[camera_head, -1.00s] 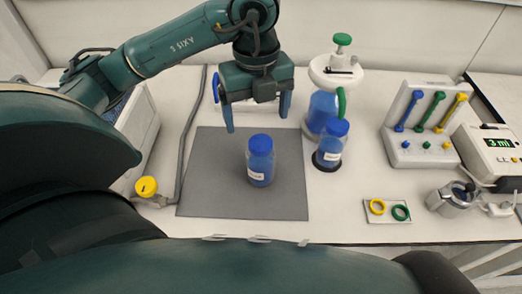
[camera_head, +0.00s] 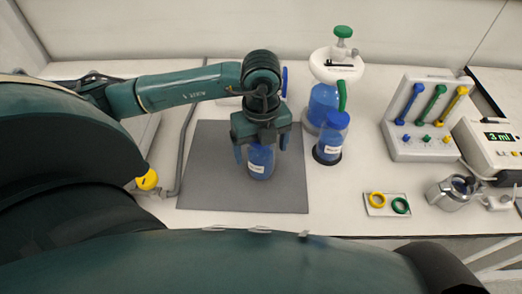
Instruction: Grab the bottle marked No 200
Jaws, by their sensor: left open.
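A blue bottle (camera_head: 260,163) with a white label stands upright on the grey mat (camera_head: 212,185). Its cap is hidden by my left gripper (camera_head: 261,154), which is open directly over it with one finger on each side. I cannot tell whether the fingers touch the bottle. A second blue bottle (camera_head: 331,138) with a white label stands to the right, in a dark ring beside the reactor. The label numbers are too small to read. My right gripper is not in view.
The reactor (camera_head: 323,101) with a green knob stands behind the second bottle. A rack with blue, green and yellow handles (camera_head: 424,112), a plate with yellow and green rings (camera_head: 388,204), a metal vessel (camera_head: 451,193) and a "3 ml" device (camera_head: 490,147) stand right. A yellow knob (camera_head: 147,180) is left.

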